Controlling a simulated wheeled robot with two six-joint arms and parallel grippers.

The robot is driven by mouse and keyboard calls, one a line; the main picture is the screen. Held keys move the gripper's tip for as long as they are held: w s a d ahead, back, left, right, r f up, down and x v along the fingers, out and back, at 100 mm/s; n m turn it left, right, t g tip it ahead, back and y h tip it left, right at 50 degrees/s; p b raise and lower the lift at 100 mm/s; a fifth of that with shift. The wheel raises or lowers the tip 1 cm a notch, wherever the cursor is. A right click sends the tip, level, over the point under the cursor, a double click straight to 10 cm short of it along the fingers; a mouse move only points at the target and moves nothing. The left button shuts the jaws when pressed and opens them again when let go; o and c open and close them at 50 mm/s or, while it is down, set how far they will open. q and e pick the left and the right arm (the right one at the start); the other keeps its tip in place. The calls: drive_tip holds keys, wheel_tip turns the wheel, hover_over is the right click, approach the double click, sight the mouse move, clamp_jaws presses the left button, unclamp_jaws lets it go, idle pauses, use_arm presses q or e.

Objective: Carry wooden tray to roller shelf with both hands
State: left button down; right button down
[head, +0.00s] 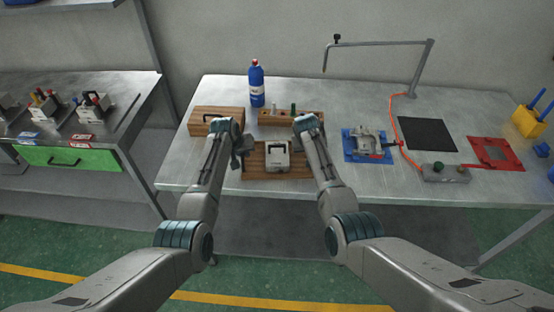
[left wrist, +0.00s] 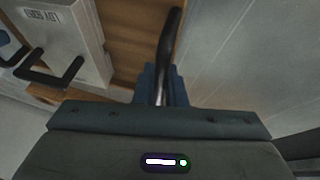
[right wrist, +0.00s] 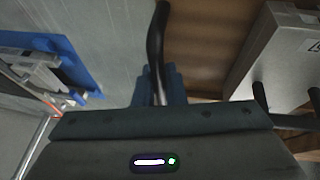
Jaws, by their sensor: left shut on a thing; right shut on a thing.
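The wooden tray (head: 256,168) is at the front edge of the metal table, between my two hands, with a grey metal box (head: 278,155) on it. My left gripper (head: 241,152) is at the tray's left side, shut on a black handle (left wrist: 171,40). My right gripper (head: 309,128) is at the right side; the right wrist view shows it shut on the other black handle (right wrist: 157,38). The tray looks about level. I cannot tell whether it touches the table. No rollers can be clearly made out.
A blue bottle (head: 256,84), a wooden box (head: 205,122) and a wooden block with tools (head: 291,118) stand behind the tray. A fixture on a blue mat (head: 352,157) lies right. A left bench (head: 90,92) has a green drawer (head: 70,158); a floor gap separates it from the table.

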use_arm(q)
drive_tip(key=shift+r, duration=0.15)
use_arm(e)
drive_tip(key=shift+r, duration=0.15)
